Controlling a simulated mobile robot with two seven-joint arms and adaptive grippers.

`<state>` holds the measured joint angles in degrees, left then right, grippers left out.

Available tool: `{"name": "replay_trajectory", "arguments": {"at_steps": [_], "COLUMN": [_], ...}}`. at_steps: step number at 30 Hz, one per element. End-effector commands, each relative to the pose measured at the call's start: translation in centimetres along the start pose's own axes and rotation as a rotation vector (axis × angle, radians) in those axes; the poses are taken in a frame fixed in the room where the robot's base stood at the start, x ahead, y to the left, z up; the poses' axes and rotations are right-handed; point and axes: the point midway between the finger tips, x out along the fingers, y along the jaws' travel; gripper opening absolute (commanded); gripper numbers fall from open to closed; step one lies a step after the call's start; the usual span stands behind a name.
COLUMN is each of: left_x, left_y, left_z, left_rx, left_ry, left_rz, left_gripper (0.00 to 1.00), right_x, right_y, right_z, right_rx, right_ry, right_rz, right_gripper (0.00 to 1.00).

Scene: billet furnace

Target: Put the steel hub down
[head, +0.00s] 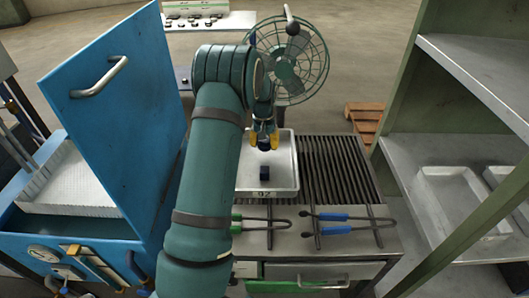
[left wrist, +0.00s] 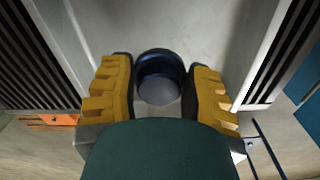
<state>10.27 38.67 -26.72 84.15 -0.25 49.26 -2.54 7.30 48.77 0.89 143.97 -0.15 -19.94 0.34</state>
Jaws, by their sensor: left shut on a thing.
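My left gripper (head: 264,137) hangs over the pale metal tray (head: 283,152), with its yellow fingers pointing down. It is shut on the steel hub, a short dark round piece that shows just below the fingertips (head: 264,146). In the left wrist view the hub (left wrist: 160,78) sits between the two yellow fingers, with the tray's pale floor (left wrist: 195,35) behind it. A small dark block-like thing (head: 264,174) shows on the tray's near part. The hub appears above the tray floor. My right gripper is not in view.
The tray, marked 02, lies on a dark slatted grate (head: 340,170). Green-handled (head: 250,218) and blue-handled tongs (head: 335,217) lie in front. A blue furnace with its lid (head: 120,120) raised stands left. A green fan (head: 290,60) is behind; shelves with trays (head: 450,195) stand right.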

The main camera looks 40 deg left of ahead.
Motion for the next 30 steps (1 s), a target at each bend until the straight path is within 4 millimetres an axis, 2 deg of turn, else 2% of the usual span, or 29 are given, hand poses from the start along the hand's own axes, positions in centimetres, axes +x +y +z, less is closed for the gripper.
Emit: {"name": "replay_trajectory", "arguments": {"at_steps": [9, 20, 21, 22, 30], "left_x": [3.5, 3.9, 3.8, 3.8, 3.8], "left_y": [-0.1, 0.0, 0.0, 0.0, 0.0], "left_z": [0.0, 0.0, 0.1, 0.1, 0.1], "left_rx": [-0.001, 0.0, 0.0, 0.0, 0.0], "left_ry": [0.0, 0.001, 0.0, 0.0, 0.0], "left_rz": [0.0, 0.0, 0.0, 0.0, 0.0], "left_gripper": [0.07, 0.07, 0.67, 0.75, 0.75], "right_x": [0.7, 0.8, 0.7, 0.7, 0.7], "right_y": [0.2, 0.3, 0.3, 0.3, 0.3], "right_z": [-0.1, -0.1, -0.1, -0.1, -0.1], "right_rx": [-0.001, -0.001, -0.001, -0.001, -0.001], "right_ry": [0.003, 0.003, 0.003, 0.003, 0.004], "right_rz": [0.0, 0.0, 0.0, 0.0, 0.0], "right_gripper": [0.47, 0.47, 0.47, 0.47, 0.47]}}
